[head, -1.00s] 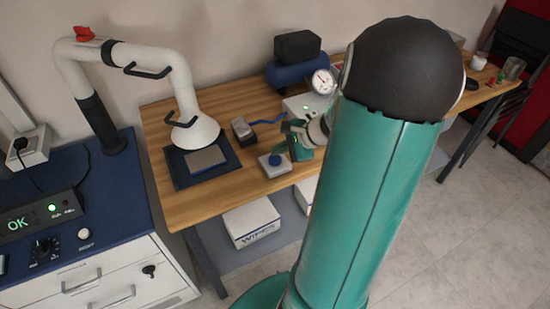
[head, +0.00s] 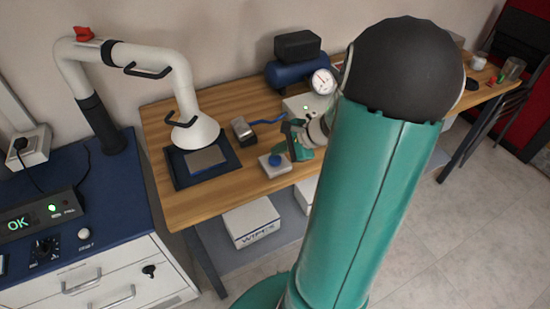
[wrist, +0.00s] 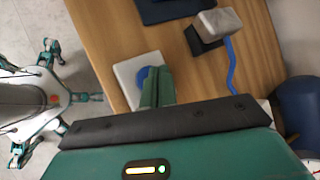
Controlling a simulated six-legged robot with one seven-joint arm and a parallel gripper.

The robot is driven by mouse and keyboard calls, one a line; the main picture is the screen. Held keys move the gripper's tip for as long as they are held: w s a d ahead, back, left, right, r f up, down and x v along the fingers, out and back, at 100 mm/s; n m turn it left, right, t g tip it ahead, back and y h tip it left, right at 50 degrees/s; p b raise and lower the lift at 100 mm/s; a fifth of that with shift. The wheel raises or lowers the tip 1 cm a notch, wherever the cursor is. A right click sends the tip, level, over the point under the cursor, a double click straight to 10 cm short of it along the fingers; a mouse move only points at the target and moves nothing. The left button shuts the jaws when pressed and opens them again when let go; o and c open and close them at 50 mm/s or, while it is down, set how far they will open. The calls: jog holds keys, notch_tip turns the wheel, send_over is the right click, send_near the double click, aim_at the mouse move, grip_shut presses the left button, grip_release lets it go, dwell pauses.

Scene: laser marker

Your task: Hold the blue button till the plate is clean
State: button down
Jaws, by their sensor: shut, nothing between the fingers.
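The blue button (head: 274,160) sits on a small white box near the front edge of the wooden bench. My gripper (head: 294,148) is shut and empty, just right of the button in the head view. In the wrist view the shut green fingers (wrist: 160,80) overlap the right part of the blue button (wrist: 145,76); I cannot tell whether they touch it. The grey plate (head: 205,158) lies on a dark blue mat under the white extraction hood (head: 195,132). Any marks on the plate are too small to tell.
A grey block-shaped device (head: 243,129) with a blue cable stands behind the button, also in the wrist view (wrist: 219,21). A gauge (head: 322,81) and blue tank (head: 290,77) are farther back. A display (head: 20,224) at left reads OK with a green light.

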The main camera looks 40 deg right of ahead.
aim_at(279, 160)
jog(key=shift+f, duration=0.1)
jog(key=shift+f, duration=0.3)
jog(key=shift+f, duration=0.55)
dwell(2.4)
jog(key=shift+r, duration=0.95)
jog(key=shift+r, duration=2.5)
